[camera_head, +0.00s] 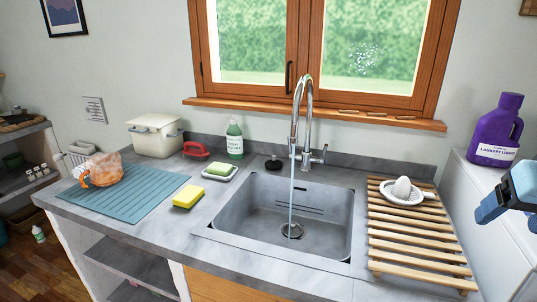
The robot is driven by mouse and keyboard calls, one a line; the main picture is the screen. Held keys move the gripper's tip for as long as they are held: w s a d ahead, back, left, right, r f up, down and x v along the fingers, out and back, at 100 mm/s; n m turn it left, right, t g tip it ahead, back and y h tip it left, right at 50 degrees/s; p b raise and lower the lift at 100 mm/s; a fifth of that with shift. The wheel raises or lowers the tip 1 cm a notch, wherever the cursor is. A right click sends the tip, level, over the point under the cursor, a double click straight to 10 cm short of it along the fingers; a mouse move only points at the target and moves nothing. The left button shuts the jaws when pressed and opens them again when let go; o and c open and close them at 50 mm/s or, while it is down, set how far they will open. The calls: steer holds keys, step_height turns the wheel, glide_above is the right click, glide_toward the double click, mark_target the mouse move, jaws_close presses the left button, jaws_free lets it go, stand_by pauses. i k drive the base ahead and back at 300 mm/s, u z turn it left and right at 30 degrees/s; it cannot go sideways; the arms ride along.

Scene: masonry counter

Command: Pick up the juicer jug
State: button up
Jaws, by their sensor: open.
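An amber see-through jug (105,169) with an orange handle lies or leans on the blue-grey drying mat (140,205) at the left of the counter. Its handle is towards the lower left. I take it to be the juicer jug. A white juicer reamer piece (403,190) rests on the wooden slatted rack (415,243) right of the sink. My gripper (503,213) shows at the right edge, with blue jaw parts, partly cut off. It is open and appears empty. It is near the rack's right side and far from the jug.
The sink (255,220) has its tap (305,105) running. A yellow sponge (188,196), soap dish (220,173), soap bottle (235,138), red-handled item (196,150) and cream bin (155,134) stand on the counter. A purple laundry bottle (495,130) stands at right.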

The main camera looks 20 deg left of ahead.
mark_target(105, 170)
steer(key=k, duration=0.45)
steer(key=u, duration=2.4)
steer(key=k, duration=0.95)
steer(key=z, duration=0.3)
steer(key=i, duration=1)
steer(key=z, duration=0.1)
